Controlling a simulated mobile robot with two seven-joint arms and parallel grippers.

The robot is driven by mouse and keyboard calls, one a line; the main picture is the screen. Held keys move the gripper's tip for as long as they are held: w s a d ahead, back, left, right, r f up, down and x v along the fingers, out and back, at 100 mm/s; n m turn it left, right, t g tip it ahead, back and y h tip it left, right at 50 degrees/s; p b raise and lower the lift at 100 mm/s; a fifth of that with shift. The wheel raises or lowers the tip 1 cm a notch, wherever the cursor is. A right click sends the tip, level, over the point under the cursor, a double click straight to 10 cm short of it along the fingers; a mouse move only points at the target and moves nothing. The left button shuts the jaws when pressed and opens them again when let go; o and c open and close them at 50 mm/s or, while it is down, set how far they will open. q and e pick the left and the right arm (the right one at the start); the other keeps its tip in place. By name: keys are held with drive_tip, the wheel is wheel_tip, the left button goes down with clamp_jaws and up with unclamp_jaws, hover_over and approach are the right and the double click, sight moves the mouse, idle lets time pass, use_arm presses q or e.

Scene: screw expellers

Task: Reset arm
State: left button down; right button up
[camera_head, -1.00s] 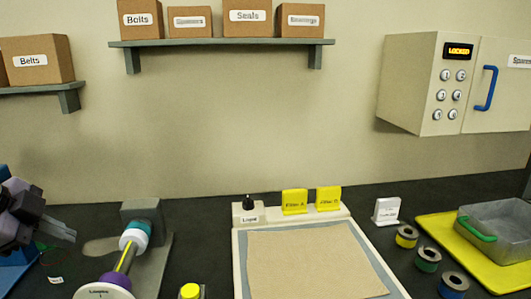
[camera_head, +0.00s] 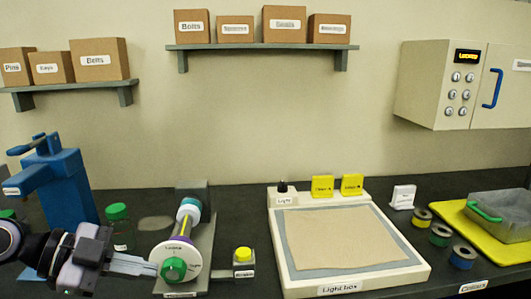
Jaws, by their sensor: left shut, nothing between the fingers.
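My left gripper (camera_head: 150,267) reaches in from the lower left. Its fingers are together and empty, and their tips end just left of the white dial disc in this view. The screw expeller (camera_head: 183,245) stands on the counter, with a green knob (camera_head: 174,270) at the front of its white disc and a teal ring (camera_head: 188,208) further back. I cannot tell whether the fingertips touch the disc. My right gripper is not in view.
A blue press-like device (camera_head: 62,185) and a green-capped jar (camera_head: 121,228) stand near my left arm. A yellow-button box (camera_head: 243,262), a light box (camera_head: 420,270), collars (camera_head: 440,235) and a yellow tray mat (camera_head: 495,258) lie to the right. Shelves and a locked cabinet (camera_head: 425,85) are on the wall.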

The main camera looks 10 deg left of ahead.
use_arm(q)
drive_tip(key=d+t+h, duration=0.2)
drive_tip(key=d+h, duration=0.2)
drive_tip(key=h, duration=0.1)
drive_tip(key=s+a+f+n+t+y, duration=0.1)
drive_tip(key=f+n+t+y, duration=0.3)
drive_tip(key=f, duration=0.3)
drive_tip(key=s+a+f+n+t+y+p, duration=0.1)
drive_tip(key=s+f+n+y, duration=0.1)
drive_tip(key=f+n+y, duration=0.45)
drive_tip(key=s+a+f+n+t+y, duration=0.1)
drive_tip(key=f+n+t+y, duration=0.2)
drive_tip(key=f+n, duration=0.35)
drive_tip(key=s+d+f+g, duration=0.1)
drive_tip(key=s+f+g, duration=0.1)
drive_tip(key=s+f, duration=0.2)
drive_tip(key=s+d+f+g, duration=0.2)
drive_tip(key=s+f+g, duration=0.1)
drive_tip(key=s+f, duration=0.2)
wheel_tip(320, 180, down, 3)
drive_tip(key=shift+s+d+r+m, duration=0.15)
drive_tip(key=shift+d+r+m, duration=0.05)
drive_tip(key=shift+d+m, duration=0.1)
